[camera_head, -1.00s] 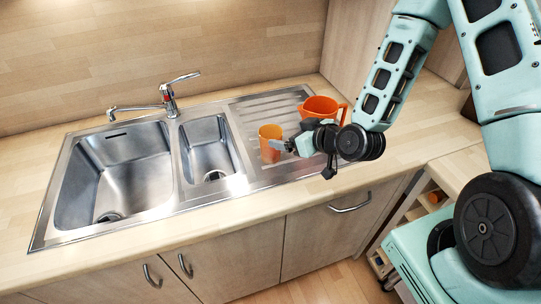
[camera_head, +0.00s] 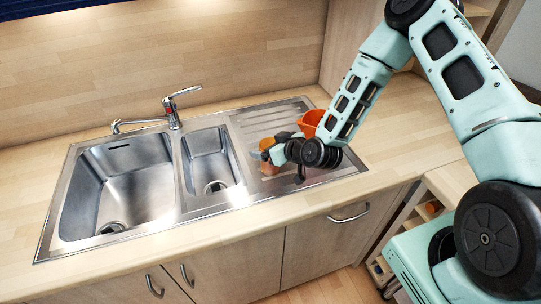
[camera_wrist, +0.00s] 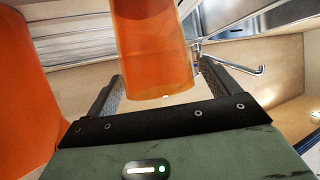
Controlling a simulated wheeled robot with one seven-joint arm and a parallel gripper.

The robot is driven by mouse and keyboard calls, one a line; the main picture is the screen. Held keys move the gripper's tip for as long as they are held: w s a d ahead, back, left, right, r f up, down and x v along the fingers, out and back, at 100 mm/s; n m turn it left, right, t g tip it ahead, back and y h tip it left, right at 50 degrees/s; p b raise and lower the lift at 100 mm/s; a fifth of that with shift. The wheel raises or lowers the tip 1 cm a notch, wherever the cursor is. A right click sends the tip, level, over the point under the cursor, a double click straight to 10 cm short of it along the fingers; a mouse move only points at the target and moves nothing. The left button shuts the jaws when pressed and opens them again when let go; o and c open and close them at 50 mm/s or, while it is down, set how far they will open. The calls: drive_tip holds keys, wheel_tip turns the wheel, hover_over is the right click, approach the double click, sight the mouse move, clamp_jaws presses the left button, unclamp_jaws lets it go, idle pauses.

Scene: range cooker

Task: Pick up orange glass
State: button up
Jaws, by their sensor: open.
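The orange glass (camera_head: 268,169) stands upright on the ribbed drainboard, right of the small basin. My gripper (camera_head: 266,150) is at the glass and hides part of its upper body. In the wrist view the translucent orange glass (camera_wrist: 153,45) shows between the two dark fingers of my open gripper (camera_wrist: 160,75), with a visible gap to the left finger. The right finger is close to the glass; I cannot tell if they touch.
A larger orange jug (camera_head: 311,121) stands just behind on the drainboard, partly hidden by my arm; it fills the left of the wrist view (camera_wrist: 22,90). A steel double sink (camera_head: 125,185) with a tap (camera_head: 172,108) lies left. The front counter is clear.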

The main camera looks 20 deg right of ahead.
drive_tip(key=shift+x, duration=0.8)
drive_tip(key=c, duration=1.5)
drive_tip(key=shift+c, duration=0.3)
drive_tip(key=shift+r, duration=0.2)
